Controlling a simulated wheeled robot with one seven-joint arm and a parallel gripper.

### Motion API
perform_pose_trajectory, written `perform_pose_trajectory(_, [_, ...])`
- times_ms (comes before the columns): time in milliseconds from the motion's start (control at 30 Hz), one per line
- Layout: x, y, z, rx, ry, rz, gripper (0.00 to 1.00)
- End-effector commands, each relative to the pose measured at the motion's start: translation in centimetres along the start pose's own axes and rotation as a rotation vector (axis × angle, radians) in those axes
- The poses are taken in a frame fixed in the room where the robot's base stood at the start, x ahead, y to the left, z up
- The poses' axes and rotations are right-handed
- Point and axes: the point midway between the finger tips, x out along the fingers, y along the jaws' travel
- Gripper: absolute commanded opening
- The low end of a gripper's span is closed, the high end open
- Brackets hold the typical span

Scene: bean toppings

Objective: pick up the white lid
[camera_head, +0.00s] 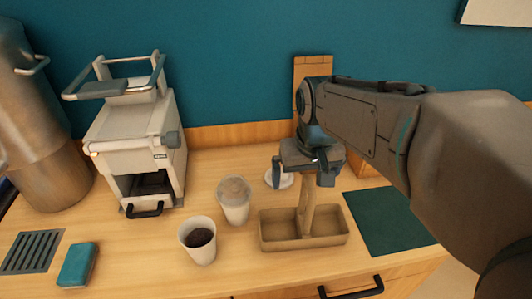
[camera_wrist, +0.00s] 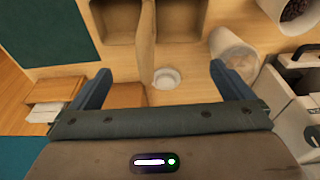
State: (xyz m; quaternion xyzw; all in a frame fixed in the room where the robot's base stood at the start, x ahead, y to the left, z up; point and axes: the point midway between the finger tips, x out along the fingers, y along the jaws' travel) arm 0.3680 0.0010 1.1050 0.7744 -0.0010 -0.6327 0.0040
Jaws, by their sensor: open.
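The white lid (camera_head: 279,179) lies on the wooden counter behind the tray, partly hidden by my gripper in the head view.
A two-part tray (camera_head: 303,243) with a tall divider stands in front of the lid. A cup (camera_head: 234,206) and a cup of dark beans (camera_head: 197,246) stand left of it. A coffee machine (camera_head: 134,150) is further left. A green mat (camera_head: 389,222) lies right.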

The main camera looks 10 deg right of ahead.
Motion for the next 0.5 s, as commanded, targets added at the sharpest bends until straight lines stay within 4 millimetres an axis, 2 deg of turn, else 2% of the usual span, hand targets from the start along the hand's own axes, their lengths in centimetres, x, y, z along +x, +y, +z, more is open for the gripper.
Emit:
perform_pose_trajectory(33, [0.8, -0.1, -2.0, -0.003, -0.018, 0.0, 1.0])
perform_pose_trajectory(267, [3.5, -0.3, -10.2, -0.007, -0.086, 0.001, 1.0])
perform_pose_trajectory(500, [8.5, -0.1, -17.8, -0.002, -0.153, -0.002, 1.0])
